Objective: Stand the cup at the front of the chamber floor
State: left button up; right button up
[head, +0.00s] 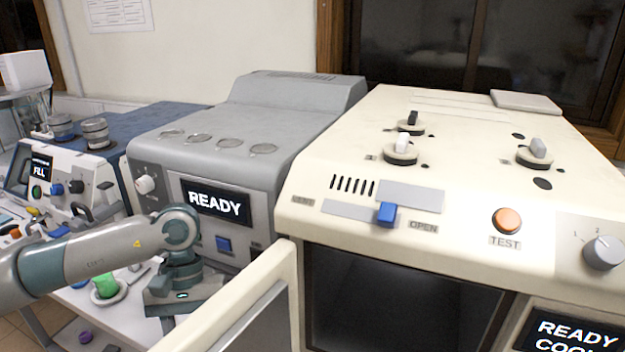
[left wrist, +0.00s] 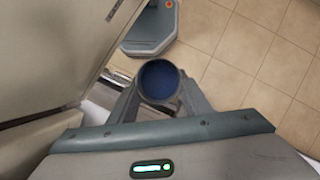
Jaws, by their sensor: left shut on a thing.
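The cup (left wrist: 159,80) shows in the left wrist view as a round rim with a dark blue inside, seen from above. My left gripper (left wrist: 158,92) is shut on it, one finger on each side. In the head view the wrist of my left arm is left of the open chamber door (head: 287,290); the fingers and cup cannot be made out there. The chamber (head: 390,300) is the dark opening in the front of the cream machine (head: 460,215). Its floor is hidden from this angle. My right gripper is in neither view.
The cream door stands swung out between my left gripper and the chamber opening. A grey machine (head: 270,115) showing READY is behind the arm. A green item (head: 106,286) sits on a white bench at lower left. Tiled floor (left wrist: 265,60) lies below.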

pick_arm(q)
jog(key=shift+s+a+m+y, duration=0.1)
jog(key=shift+s+m+y, duration=0.1)
jog(key=shift+m, duration=0.3)
jog(key=shift+s+a+m+y, duration=0.1)
jog(key=shift+m+y, duration=0.1)
jog(key=shift+m, duration=0.3)
jog(key=shift+f, duration=0.1)
dwell(1.8)
jog(key=w+x, duration=0.2)
jog(key=x, duration=1.2)
jog(key=shift+f, duration=0.45)
